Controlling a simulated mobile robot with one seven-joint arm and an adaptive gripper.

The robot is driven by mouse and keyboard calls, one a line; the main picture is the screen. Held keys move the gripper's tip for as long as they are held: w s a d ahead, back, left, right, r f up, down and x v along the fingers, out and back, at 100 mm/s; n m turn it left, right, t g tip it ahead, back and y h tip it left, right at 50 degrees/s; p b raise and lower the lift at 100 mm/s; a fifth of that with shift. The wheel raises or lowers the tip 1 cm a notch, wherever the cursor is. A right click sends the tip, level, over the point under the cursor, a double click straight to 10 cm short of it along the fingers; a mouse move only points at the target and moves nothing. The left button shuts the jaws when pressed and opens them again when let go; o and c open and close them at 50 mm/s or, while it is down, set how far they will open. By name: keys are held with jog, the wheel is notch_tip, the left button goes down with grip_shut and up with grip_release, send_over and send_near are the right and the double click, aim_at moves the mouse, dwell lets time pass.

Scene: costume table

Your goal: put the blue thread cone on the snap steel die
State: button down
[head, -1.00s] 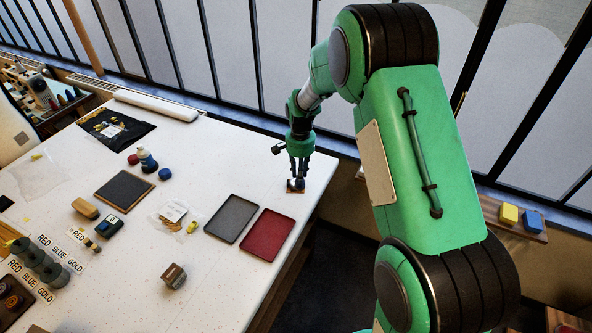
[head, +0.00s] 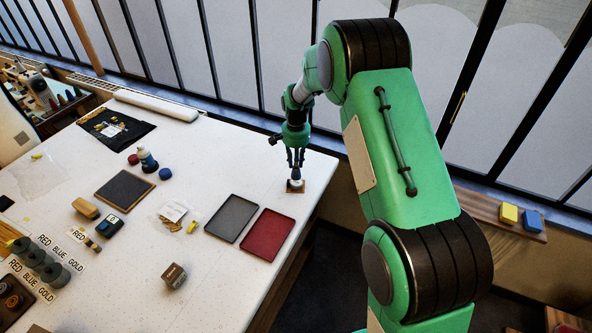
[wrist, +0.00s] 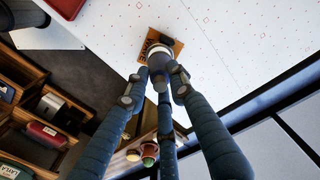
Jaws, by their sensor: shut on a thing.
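My gripper (head: 296,176) points down at the right end of the white table, close to the window side. Its fingers are shut on a small, pale and dark round piece (wrist: 159,55), which I cannot identify for certain. The piece is over a brown square plate (head: 296,187) with dark lettering, which also shows in the wrist view (wrist: 151,40). I cannot tell whether it touches the plate. I cannot tell for certain which thing is the blue thread cone or the snap steel die.
A grey tray (head: 232,218) and a red tray (head: 263,235) lie left of and nearer than the gripper. A dark mat (head: 125,187), a small brown box (head: 174,275) and labelled grey-green stands (head: 38,258) are farther left. The table's right edge is close to the gripper.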

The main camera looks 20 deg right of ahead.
jog(key=shift+f, duration=1.55)
jog(key=c, duration=1.5)
grip_release()
notch_tip(320, 180, up, 12)
jog(key=shift+r, duration=0.15)
